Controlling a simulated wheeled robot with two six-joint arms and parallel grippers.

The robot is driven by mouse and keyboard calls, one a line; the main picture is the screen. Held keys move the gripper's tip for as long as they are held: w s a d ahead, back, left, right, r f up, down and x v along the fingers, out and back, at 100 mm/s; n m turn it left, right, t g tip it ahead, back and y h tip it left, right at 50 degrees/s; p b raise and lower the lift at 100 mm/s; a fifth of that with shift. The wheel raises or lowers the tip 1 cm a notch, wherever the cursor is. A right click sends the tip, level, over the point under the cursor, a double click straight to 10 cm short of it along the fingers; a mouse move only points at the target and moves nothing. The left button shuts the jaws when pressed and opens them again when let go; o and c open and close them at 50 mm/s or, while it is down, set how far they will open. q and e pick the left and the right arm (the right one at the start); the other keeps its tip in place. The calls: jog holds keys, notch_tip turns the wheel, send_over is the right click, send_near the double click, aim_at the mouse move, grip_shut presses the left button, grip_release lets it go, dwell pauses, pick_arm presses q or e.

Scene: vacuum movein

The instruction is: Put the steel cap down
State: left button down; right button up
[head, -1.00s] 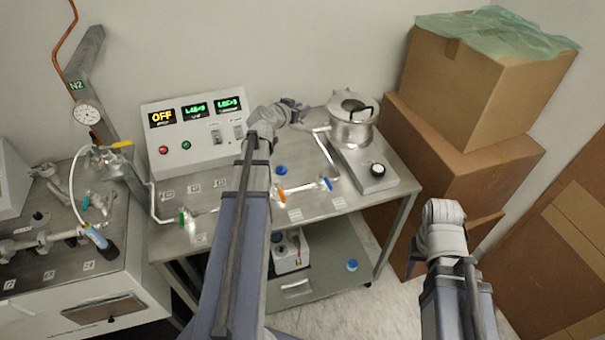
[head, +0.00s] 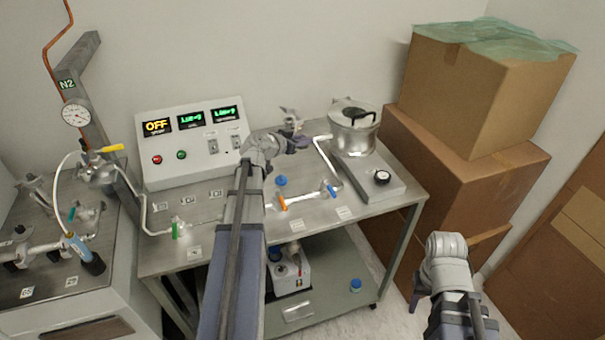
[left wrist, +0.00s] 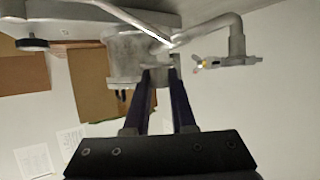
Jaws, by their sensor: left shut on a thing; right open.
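My left gripper (head: 298,140) is over the back of the steel bench, left of the bent pipe by the metal pot. In the left wrist view its dark fingers (left wrist: 162,78) are closed on a small grey metal piece (left wrist: 161,60), which appears to be the steel cap. The pot and pipe behind blend with it, so its outline is unclear. In the head view I cannot make out the cap at the fingertips. My right gripper (head: 418,300) is open and empty, low at the right, away from the bench.
A grey winged fitting (head: 290,116) shows just behind my left gripper. A control box (head: 193,147) is at left. Cardboard boxes (head: 462,160) stand at right.

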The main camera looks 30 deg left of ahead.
pick_arm(q)
jog(key=b, duration=0.6)
send_over(303, 174)
notch_tip(303, 174, down, 6)
jog(key=shift+f, duration=0.15)
notch_tip(303, 174, down, 3)
jog(key=b, duration=0.3)
jog(key=shift+f, duration=0.2)
jog(key=shift+f+b, duration=0.6)
jog(key=shift+b, duration=0.1)
jog(key=c, duration=0.8)
grip_release()
jog(key=shift+o, duration=0.2)
